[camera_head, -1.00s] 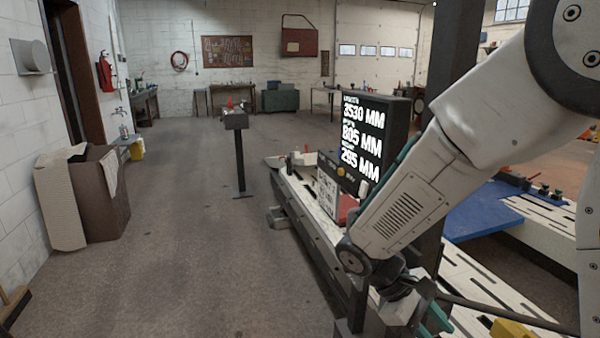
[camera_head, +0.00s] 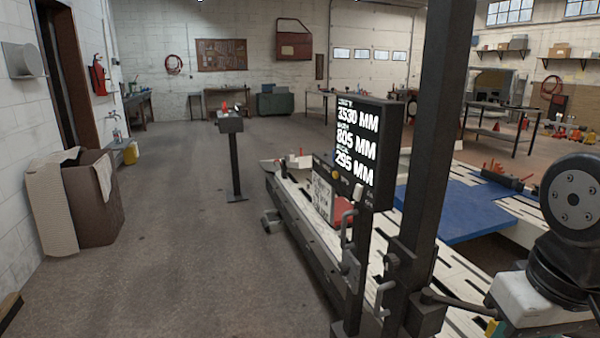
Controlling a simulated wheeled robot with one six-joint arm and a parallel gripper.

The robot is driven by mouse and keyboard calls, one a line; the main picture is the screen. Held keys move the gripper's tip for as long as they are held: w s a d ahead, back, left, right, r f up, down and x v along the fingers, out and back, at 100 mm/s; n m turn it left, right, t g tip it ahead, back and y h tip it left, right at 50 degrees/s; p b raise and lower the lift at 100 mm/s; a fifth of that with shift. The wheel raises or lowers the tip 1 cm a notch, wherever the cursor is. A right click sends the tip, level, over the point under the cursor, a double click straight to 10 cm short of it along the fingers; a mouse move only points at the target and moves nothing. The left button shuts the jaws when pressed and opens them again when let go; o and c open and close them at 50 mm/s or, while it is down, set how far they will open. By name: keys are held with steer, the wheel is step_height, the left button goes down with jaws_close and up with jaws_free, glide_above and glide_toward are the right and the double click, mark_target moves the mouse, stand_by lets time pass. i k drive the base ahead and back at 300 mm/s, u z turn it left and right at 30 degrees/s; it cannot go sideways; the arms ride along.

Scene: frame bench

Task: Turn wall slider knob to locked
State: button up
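I cannot make out for certain which part is the wall slider knob, nor any locked mark. A dark upright post (camera_head: 436,150) stands right of centre, with brackets and a small grey handle (camera_head: 384,292) low beside it. The display box (camera_head: 390,150) in front of it has a small yellow knob (camera_head: 335,175) and a pale knob (camera_head: 358,192) near its lower edge.
A long slotted bench (camera_head: 310,235) with a blue plate (camera_head: 458,212) runs along the middle and right. A pedestal (camera_head: 236,165) stands ahead. A brown bin (camera_head: 102,200) is by the left wall. The floor (camera_head: 170,260) between bin and bench is clear.

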mark_target(391, 262)
steer(key=u, duration=0.05)
steer(key=k, duration=0.5)
steer(key=u, duration=1.8)
steer(key=i, duration=1.1)
steer(key=z, duration=2.25)
